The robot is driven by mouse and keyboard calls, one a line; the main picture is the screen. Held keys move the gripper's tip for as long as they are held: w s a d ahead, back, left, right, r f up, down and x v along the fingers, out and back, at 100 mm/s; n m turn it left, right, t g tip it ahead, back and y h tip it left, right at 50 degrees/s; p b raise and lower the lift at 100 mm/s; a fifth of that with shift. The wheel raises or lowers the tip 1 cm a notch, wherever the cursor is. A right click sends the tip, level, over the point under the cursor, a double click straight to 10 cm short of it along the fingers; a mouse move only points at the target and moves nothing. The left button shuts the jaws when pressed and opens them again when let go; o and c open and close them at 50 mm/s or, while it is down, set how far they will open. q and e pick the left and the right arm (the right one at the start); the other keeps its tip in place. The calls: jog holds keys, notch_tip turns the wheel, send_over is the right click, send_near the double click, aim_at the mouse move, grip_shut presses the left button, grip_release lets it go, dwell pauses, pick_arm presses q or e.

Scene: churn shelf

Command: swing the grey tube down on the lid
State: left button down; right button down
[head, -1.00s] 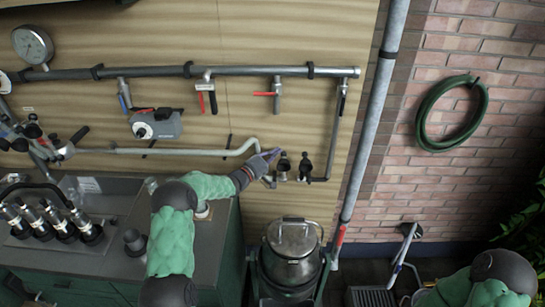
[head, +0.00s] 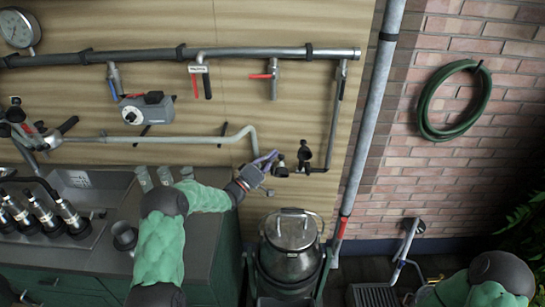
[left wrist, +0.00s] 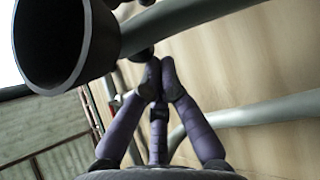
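The grey tube (head: 170,139) runs level along the wooden wall in the head view; its right end (head: 253,138) bends down beside my left gripper. My left gripper (head: 271,160) has purple fingers at that bent end, above the churn. In the left wrist view its fingers (left wrist: 158,75) are drawn together at the tips, with nothing visible between them. A grey tube passes behind them there (left wrist: 255,115). Whether they touch it I cannot tell. The metal lid (head: 291,232) sits on the churn (head: 288,262), below the tube's end. My right gripper is out of view.
Two dark valves (head: 304,157) sit right of my left gripper. A thick pipe (head: 250,54) with red-handled taps crosses the wall above. A tall grey pipe (head: 370,130) stands to the right. A counter (head: 105,250) lies left of the churn. A dark open mouth (left wrist: 55,45) fills the wrist view's upper left.

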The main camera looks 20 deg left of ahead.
pick_arm(q)
jog(key=shift+s+d+f+b, duration=0.25)
jog(key=shift+s+f, duration=0.4)
jog(key=shift+s, duration=0.15)
jog(key=shift+s+d+f+b, duration=0.25)
jog(key=shift+s+f, duration=0.4)
jog(key=shift+s, duration=0.15)
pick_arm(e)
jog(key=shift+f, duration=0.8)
pick_arm(q)
jog(key=s+a, duration=0.7)
jog(key=s, duration=0.4)
jog(key=shift+f, duration=0.2)
jog(key=shift+s, duration=0.1)
